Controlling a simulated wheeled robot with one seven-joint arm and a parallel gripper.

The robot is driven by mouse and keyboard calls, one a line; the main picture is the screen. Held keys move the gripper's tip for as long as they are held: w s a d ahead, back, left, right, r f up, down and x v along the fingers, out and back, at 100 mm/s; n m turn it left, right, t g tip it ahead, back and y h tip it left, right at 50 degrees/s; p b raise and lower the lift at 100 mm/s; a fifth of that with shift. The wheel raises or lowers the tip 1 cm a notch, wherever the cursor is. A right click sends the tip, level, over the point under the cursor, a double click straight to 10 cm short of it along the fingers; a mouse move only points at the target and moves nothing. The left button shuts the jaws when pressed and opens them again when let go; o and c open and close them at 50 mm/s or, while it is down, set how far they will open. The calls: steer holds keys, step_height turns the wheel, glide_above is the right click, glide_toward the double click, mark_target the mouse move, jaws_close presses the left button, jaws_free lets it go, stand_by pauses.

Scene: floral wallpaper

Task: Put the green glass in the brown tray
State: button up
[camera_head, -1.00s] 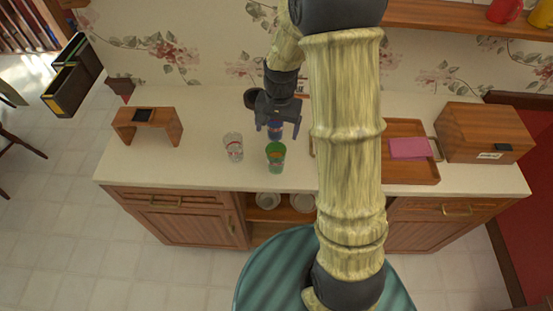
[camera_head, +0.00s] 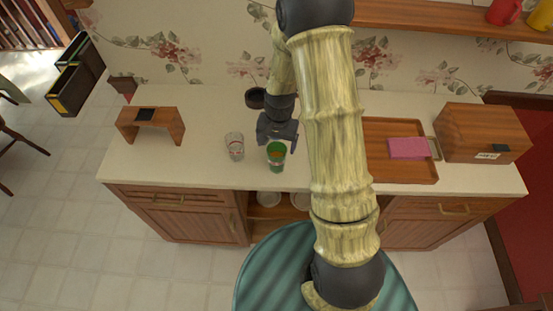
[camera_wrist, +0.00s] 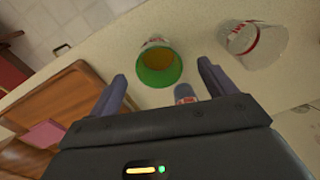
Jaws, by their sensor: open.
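The green glass (camera_head: 276,154) stands upright on the counter in the head view. In the wrist view the green glass (camera_wrist: 159,66) shows its open mouth and an orange-brown inside, beyond and between my fingertips. My gripper (camera_head: 277,140) is open, just above and behind the glass; its two spread fingers show in the wrist view (camera_wrist: 162,78). Nothing is held between them. The brown tray (camera_head: 401,170) lies on the counter to the right, partly hidden behind my arm, with a pink item (camera_head: 408,148) on it. The tray (camera_wrist: 75,93) also shows at the left of the wrist view.
A clear glass with red marking (camera_head: 235,146) stands close left of the green glass. A small wooden stand (camera_head: 150,122) is farther left. A dark round bowl (camera_head: 255,98) is behind my gripper. A wooden box (camera_head: 481,131) stands right of the tray.

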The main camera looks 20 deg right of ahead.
mark_target(277, 149)
steer(key=f+p, duration=0.2)
steer(key=f, duration=0.1)
steer(key=shift+w+d+f, duration=0.2)
steer(key=shift+f, duration=0.65)
steer(key=c, duration=1.7)
steer(key=shift+w+r, duration=0.1)
steer(key=shift+r, duration=0.05)
step_height(277, 149, up, 10)
steer(key=b, duration=0.2)
steer(key=shift+b, duration=0.4)
